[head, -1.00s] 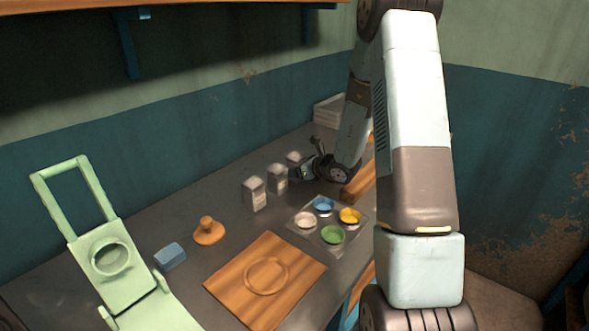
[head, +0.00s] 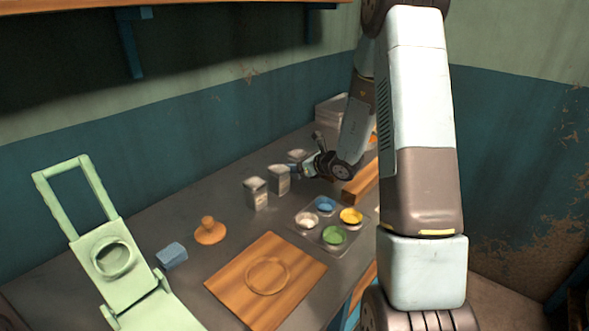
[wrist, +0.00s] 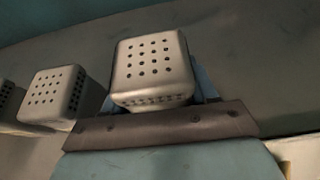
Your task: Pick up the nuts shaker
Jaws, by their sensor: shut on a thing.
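Three grey metal shakers with pierced tops stand in a row toward the back of the counter. The near shaker (head: 256,194) and the middle shaker (head: 279,180) are free. My gripper (head: 306,166) is at the far shaker (head: 297,155), which it partly hides. In the wrist view this shaker (wrist: 152,68) sits between the bluish fingers of my gripper (wrist: 155,92), which is shut on it. Another shaker (wrist: 55,95) stands to its left, apart from it. I cannot read any labels, so I cannot tell which shaker holds nuts. I cannot tell whether the held shaker touches the counter.
A tray (head: 347,239) with several coloured bowls lies right of the shakers. A wooden board (head: 225,285), an orange knobbed press (head: 209,233), a blue block (head: 172,255) and a green hinged press (head: 105,235) are nearer. White containers (head: 331,110) stand behind my gripper.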

